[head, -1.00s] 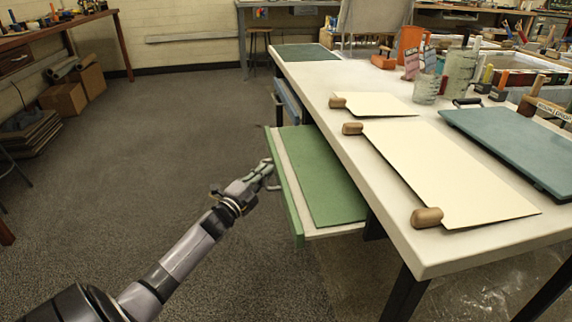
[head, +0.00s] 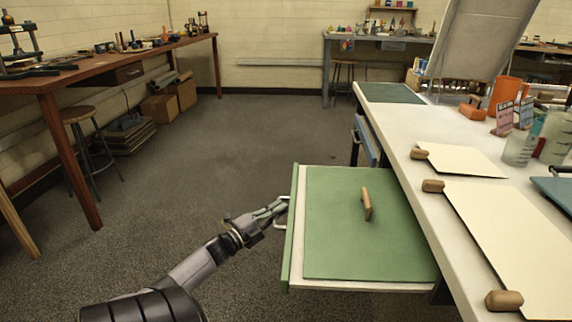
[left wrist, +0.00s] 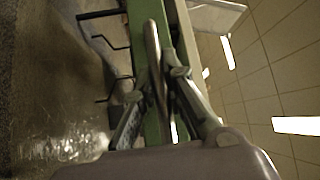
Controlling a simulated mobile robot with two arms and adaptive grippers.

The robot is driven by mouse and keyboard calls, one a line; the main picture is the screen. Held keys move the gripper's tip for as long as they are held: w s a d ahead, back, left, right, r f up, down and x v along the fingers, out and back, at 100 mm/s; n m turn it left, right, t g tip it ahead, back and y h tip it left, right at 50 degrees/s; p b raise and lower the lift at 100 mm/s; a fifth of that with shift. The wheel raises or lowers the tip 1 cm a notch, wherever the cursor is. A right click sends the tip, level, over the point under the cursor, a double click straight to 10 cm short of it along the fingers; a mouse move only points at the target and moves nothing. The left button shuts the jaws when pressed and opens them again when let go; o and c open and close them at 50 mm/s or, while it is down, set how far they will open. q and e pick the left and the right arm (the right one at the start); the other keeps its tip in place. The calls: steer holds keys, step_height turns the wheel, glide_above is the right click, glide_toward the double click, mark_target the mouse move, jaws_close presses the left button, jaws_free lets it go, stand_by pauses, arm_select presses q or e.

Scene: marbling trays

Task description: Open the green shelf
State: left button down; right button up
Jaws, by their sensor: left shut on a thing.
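The green shelf (head: 340,250) is pulled out from under the left side of the white table. It has a green front edge, a pale border and a green surface with a small wooden block (head: 366,204) on it. My left gripper (head: 278,212) is at its front edge, shut on the shelf's metal handle (head: 281,226). In the left wrist view the handle (left wrist: 152,50) runs between the two fingers (left wrist: 155,95), in front of the green front. The right gripper is not in view.
A blue shelf (head: 366,140) sits farther back under the white table (head: 405,150). Cream sheets (head: 462,160) with wooden blocks lie on the tabletop. A wooden bench (head: 110,72) and a stool stand at the left. The floor left of the shelf is clear.

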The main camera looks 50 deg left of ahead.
arm_select(q)
steer(key=shift+f, duration=0.1)
steer(key=c, duration=1.7)
jaws_free()
steer(key=shift+o, duration=0.2)
steer(key=shift+s, duration=0.1)
steer(key=s+d+f, duration=0.1)
steer(key=s, duration=1)
steer(key=shift+s+f, duration=0.25)
steer(key=shift+s, duration=0.15)
